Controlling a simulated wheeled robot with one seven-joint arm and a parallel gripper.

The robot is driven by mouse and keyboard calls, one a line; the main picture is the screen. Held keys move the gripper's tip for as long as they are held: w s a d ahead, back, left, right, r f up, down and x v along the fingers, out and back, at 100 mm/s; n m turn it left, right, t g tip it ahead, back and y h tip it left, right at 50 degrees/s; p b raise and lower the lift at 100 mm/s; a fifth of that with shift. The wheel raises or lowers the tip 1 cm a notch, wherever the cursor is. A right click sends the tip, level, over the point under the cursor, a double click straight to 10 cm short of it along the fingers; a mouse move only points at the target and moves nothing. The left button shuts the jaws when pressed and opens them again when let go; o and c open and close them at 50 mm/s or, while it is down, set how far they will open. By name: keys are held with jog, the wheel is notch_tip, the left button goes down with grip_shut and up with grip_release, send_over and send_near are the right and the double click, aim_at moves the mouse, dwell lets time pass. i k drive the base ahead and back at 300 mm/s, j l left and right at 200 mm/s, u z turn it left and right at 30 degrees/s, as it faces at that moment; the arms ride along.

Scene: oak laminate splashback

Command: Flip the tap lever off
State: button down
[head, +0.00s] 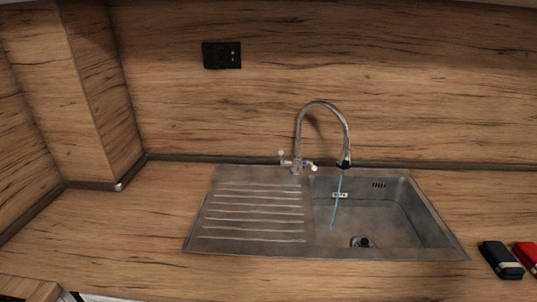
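The tap (299,140) stands at the back of the metal sink, between the drainboard and the basin, with a tall curved spout. Small handles with pale ends (283,155) stick out at both sides of its base; a red and a blue mark show near the right one (312,167). A thin blue stream of water (337,195) runs from the spout's dark tip (344,164) into the basin. My gripper is not in view.
The sink basin (400,215) is on the right and the ridged drainboard (215,215) on the left. A dark blue item (500,260) and a red item (527,256) lie right of the sink. A black socket (221,55) is on the splashback. The counter left of the sink (130,225) is clear.

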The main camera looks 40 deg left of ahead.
aim_at(281, 153)
jog(key=k+u, duration=0.2)
jog(key=u, duration=2.05)
jog(key=k+l, duration=0.2)
jog(key=l, duration=0.2)
jog(key=k+l, duration=0.15)
jog(key=l, duration=0.25)
jog(key=k+l, duration=0.2)
jog(key=l, duration=0.2)
jog(key=i, duration=0.5)
